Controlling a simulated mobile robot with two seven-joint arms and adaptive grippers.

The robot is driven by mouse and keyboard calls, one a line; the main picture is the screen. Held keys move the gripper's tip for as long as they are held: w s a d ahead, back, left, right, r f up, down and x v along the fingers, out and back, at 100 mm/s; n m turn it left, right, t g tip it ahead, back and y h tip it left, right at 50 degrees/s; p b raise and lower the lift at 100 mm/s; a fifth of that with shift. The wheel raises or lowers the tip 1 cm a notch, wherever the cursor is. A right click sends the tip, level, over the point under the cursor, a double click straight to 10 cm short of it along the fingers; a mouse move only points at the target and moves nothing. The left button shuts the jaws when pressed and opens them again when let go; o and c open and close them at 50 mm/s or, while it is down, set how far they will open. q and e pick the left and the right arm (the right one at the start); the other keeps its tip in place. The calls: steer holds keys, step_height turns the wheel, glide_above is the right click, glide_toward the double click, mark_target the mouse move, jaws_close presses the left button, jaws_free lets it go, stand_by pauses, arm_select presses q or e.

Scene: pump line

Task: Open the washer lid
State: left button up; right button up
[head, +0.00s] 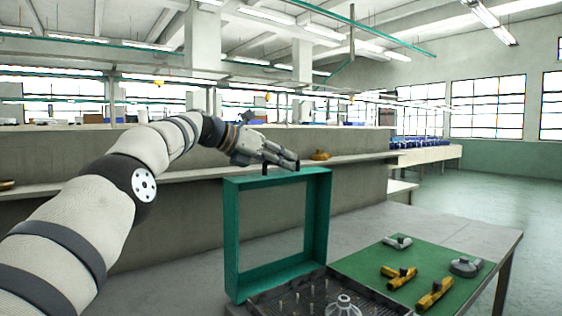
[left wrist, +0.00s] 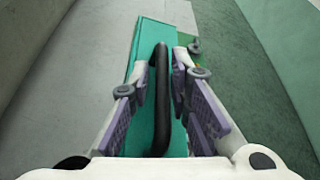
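The washer lid (head: 231,240) is a green open frame standing upright at the back of the washer (head: 262,302). Its black handle (head: 265,168) is on the top edge; it also shows in the left wrist view (left wrist: 161,110). My left gripper (head: 287,161) is at the top edge of the lid, at the handle. In the left wrist view its fingers (left wrist: 161,75) are apart, one on each side of the handle, with gaps showing between them and the bar. My right gripper is in neither view.
The washer's dark basket holds upright pins and a pale grey part (head: 343,305). To the right, a green mat (head: 405,262) on the table carries yellow fittings (head: 435,293) and grey parts (head: 466,266). A grey partition with a ledge stands behind the lid. Open floor lies at right.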

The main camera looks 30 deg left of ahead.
arm_select(q)
steer(key=v, duration=1.2)
steer(key=shift+f, duration=0.15)
